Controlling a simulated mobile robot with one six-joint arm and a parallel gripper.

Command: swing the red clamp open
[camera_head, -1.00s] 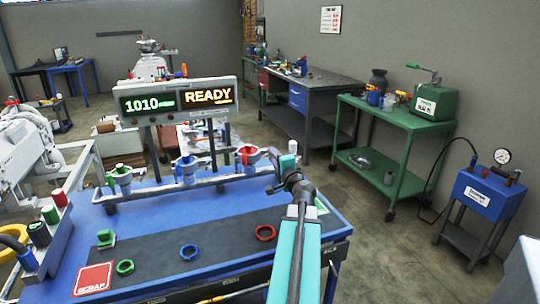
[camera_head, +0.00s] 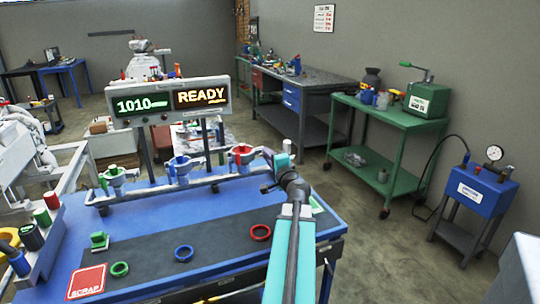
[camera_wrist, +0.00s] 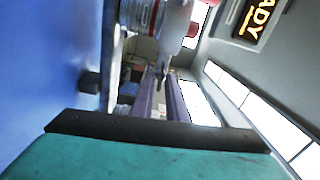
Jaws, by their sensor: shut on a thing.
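The red clamp (camera_head: 241,155) is on the rightmost port of the grey pipe row (camera_head: 165,185) at the back of the blue bench. My gripper (camera_head: 268,187) is just right of this port, at the end of my teal arm, small and partly hidden by my wrist. In the wrist view my two dark fingers (camera_wrist: 160,78) are close together. Their tips are at a thin grey piece below a pale metal port with a red band (camera_wrist: 150,14). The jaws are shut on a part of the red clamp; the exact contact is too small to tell.
Blue (camera_head: 181,169) and green (camera_head: 114,174) ports stand to the left. A display (camera_head: 170,101) reading 1010 and READY rises behind them. Red (camera_head: 261,232), blue (camera_head: 184,253) and green (camera_head: 120,269) rings lie on the dark mat. Free floor lies right of the bench.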

